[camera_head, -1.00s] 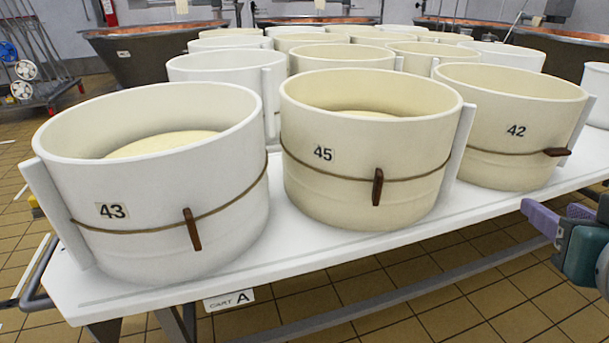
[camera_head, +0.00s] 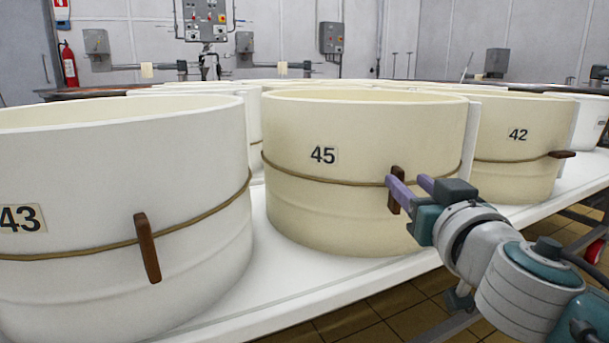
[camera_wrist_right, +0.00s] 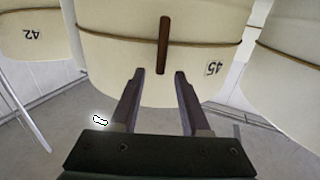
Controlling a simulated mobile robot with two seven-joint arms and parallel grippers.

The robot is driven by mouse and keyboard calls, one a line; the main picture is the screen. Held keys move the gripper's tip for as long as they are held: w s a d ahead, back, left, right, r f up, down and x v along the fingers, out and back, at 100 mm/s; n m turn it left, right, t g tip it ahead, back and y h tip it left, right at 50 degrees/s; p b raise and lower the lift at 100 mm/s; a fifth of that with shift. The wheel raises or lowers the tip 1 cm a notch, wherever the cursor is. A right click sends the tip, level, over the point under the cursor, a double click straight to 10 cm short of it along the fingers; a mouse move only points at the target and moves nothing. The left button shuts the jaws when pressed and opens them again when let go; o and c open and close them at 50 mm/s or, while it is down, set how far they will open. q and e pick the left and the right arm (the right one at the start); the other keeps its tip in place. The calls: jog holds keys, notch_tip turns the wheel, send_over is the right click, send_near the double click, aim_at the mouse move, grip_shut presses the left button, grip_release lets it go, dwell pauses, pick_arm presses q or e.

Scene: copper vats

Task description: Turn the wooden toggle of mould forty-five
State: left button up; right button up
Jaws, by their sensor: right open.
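Mould 45 (camera_head: 345,215) is a round cream tub with a cord around it, in the middle of the head view. Its brown wooden toggle (camera_head: 397,174) stands nearly upright at the cord, partly hidden behind a purple finger. My right gripper (camera_head: 408,182) is open, its fingertips at the toggle. In the right wrist view the toggle (camera_wrist_right: 163,45) lies just ahead of the gap between the fingertips (camera_wrist_right: 160,74), its near end level with them. Nothing is held, and I cannot tell whether a finger touches the toggle. My left gripper is not in view.
Mould 43 (camera_head: 90,275) with its own upright toggle (camera_head: 147,247) stands close on the left. Mould 42 (camera_head: 510,180), its toggle (camera_head: 562,154) lying sideways, stands on the right. The white cart top (camera_head: 300,265) has a narrow bare front strip. More moulds stand behind.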

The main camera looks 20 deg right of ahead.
aim_at(402, 176)
jog(key=shift+x, duration=2)
jog(key=shift+c, duration=0.3)
grip_shut()
